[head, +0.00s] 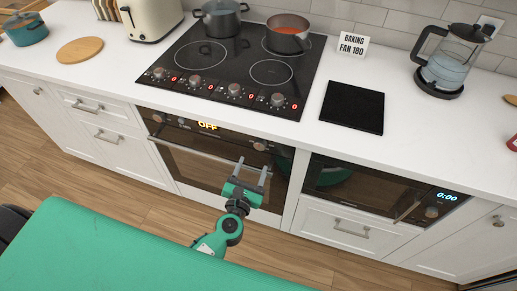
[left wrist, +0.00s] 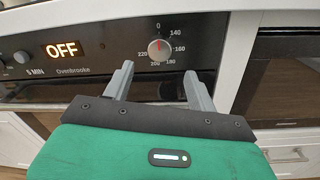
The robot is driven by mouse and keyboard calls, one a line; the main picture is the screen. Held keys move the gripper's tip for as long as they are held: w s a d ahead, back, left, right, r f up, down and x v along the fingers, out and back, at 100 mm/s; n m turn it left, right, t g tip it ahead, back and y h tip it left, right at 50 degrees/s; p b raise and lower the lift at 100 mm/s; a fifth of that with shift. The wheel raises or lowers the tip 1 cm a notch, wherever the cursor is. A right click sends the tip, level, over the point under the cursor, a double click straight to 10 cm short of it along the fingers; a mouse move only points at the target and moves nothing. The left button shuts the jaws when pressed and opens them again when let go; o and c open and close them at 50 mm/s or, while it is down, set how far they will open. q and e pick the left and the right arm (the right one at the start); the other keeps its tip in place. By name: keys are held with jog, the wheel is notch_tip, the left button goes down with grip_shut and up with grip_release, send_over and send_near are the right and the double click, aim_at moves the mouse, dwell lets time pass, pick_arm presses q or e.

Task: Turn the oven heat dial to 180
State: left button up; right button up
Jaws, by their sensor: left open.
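The oven (head: 222,165) is built in below the cooktop, and its display reads OFF. Its heat dial (left wrist: 159,49) is a round silver knob with a red mark at the top, pointing at 0; the numbers 140 to 220 are printed around it. In the head view the dial (head: 260,146) is at the right end of the oven panel. My left gripper (head: 252,167) is open and empty, just in front of and below the dial. In the left wrist view its two fingers (left wrist: 158,85) point toward the panel, with the dial beyond and between them, apart from both. My right gripper is not in view.
Another knob (head: 157,117) sits at the panel's left end. The oven handle (head: 200,157) runs below the panel. A microwave (head: 370,190) reading 0:00 is to the right. A sign (head: 352,46) on the counter reads BAKING FAN 180. The cooktop has several knobs and two pots.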

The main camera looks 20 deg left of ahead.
aim_at(259, 148)
pick_arm(q)
jog(key=w+p, duration=0.1)
jog(key=w, duration=0.4)
jog(key=shift+w+a, duration=0.1)
jog(key=shift+w, duration=0.9)
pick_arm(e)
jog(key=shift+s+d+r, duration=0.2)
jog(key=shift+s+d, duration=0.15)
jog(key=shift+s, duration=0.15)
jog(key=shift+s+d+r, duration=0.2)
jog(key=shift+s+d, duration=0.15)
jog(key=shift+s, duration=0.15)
pick_arm(q)
jog(key=c, duration=1)
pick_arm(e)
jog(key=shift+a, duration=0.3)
